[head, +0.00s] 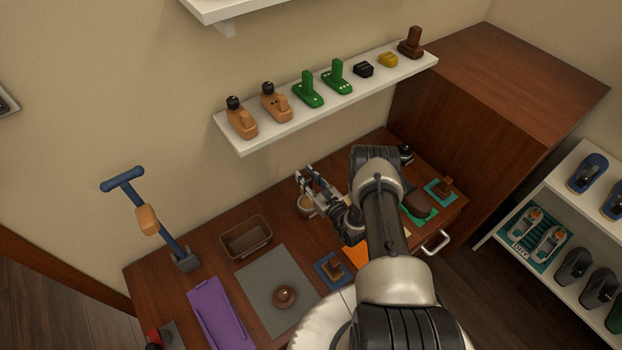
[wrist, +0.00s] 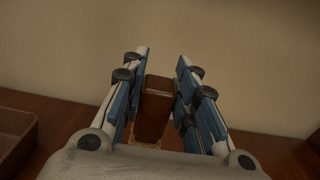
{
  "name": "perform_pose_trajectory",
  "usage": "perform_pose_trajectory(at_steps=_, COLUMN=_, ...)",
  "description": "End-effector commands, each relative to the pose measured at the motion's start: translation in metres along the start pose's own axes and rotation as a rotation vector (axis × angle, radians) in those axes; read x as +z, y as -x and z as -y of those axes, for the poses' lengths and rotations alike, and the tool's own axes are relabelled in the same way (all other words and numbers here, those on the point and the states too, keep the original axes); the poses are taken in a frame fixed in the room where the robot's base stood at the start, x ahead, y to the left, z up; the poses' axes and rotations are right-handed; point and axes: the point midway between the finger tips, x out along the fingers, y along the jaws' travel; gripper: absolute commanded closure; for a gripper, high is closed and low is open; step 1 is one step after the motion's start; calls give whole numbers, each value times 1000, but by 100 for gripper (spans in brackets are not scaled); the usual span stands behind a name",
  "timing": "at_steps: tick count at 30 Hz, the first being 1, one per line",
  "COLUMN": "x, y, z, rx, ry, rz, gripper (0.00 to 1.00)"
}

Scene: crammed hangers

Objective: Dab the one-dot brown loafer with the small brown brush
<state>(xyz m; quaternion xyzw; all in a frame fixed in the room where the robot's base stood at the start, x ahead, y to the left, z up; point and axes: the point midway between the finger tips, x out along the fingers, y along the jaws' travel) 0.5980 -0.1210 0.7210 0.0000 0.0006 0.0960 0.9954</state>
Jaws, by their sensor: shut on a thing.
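My gripper (head: 307,180) is shut on a brown block-shaped handle, which looks like the small brown brush (wrist: 154,105); it stands upright between the two blue-padded fingers in the wrist view. In the head view the fingers mostly hide it. A round tan tin or pot (head: 305,207) is just below my gripper on the wooden dresser top. A tan patch shows under the handle in the wrist view. A dark brown shoe-like thing (head: 418,204) lies on a green mat at the right, partly behind my arm. I cannot make out any dots on it.
On the dresser (head: 215,250) are a brown tray (head: 246,237), a grey mat (head: 262,278) with a round brown knobbed thing (head: 284,295), a purple tray (head: 217,315), and small brown blocks on blue and teal mats. A wall shelf (head: 330,108) hangs behind.

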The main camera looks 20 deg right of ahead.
Motion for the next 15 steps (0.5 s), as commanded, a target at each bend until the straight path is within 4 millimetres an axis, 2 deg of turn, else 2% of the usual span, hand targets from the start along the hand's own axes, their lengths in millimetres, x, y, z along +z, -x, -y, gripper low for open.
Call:
perform_pose_trajectory(at_steps=7, x=-14, y=0, z=0, rx=0, ry=0, rz=1, gripper=97)
perform_pose_trajectory(at_steps=15, x=-44, y=0, z=0, rx=0, ry=0, rz=0, gripper=97)
